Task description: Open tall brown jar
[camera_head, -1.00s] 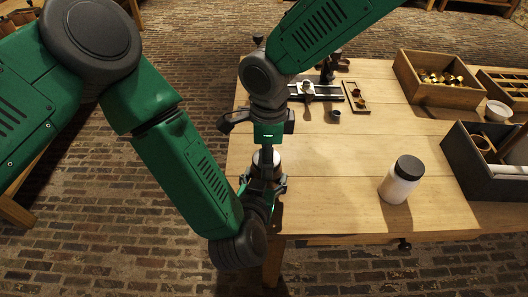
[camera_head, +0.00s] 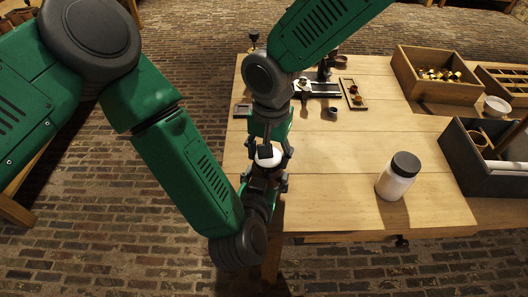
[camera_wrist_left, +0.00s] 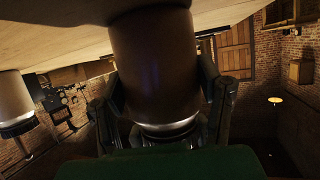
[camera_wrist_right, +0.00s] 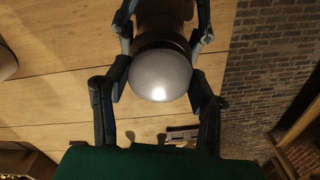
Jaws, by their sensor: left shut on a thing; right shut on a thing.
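The tall brown jar (camera_wrist_left: 155,65) fills the middle of the left wrist view, with a metallic band (camera_wrist_left: 168,130) at its end. My left gripper (camera_wrist_left: 165,105) is shut on the jar, one finger on each side. In the head view that gripper (camera_head: 263,183) is at the table's near left corner, and the arms mostly hide the jar. The pale round lid (camera_wrist_right: 160,75) is on the jar's end. My right gripper (camera_wrist_right: 160,88) is shut around the lid. In the head view the right gripper (camera_head: 268,153) is directly above the left one.
A white jar with a dark lid (camera_head: 397,177) stands to the right on the table (camera_head: 335,210). A wooden box (camera_head: 436,76), a dark box (camera_head: 490,165) and a small bowl (camera_head: 497,107) are farther right. Small fixtures (camera_head: 318,88) stand at the back. The table between is clear.

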